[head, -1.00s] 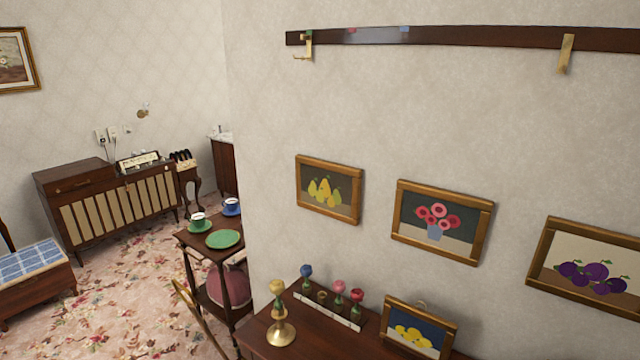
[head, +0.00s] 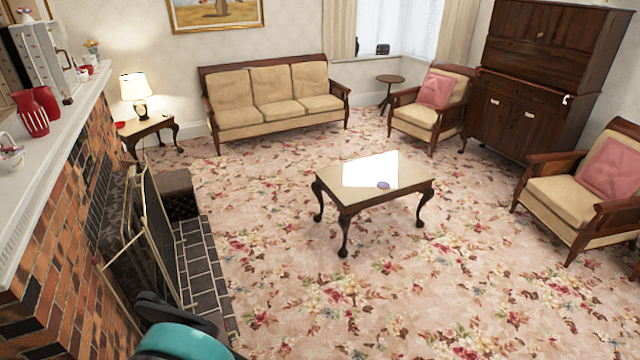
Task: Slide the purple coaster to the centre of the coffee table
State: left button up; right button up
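The purple coaster (head: 383,185) is a small round disc lying flat on the coffee table (head: 342,192), close to the edge that faces me. The coffee table has a pale top, a dark wood frame and curved legs, and stands on the carpet in the middle of the room. A bright white patch covers part of its top, reaching the coaster.
Open floral carpet (head: 290,290) surrounds the table. A brick fireplace (head: 60,225) with a screen (head: 160,235) and dark tiled hearth (head: 205,270) lines the left. A sofa (head: 270,98) stands behind; armchairs (head: 435,100) (head: 570,190) stand right.

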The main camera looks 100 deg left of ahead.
aim_at(383, 185)
jog(key=u, duration=2.9)
jog(key=i+l, duration=0.1)
jog(key=i, duration=1.8)
jog(key=i+l, duration=0.15)
jog(key=i, duration=0.8)
jog(key=i+l, duration=0.1)
jog(key=i, duration=0.9)
jog(key=j+u, duration=0.05)
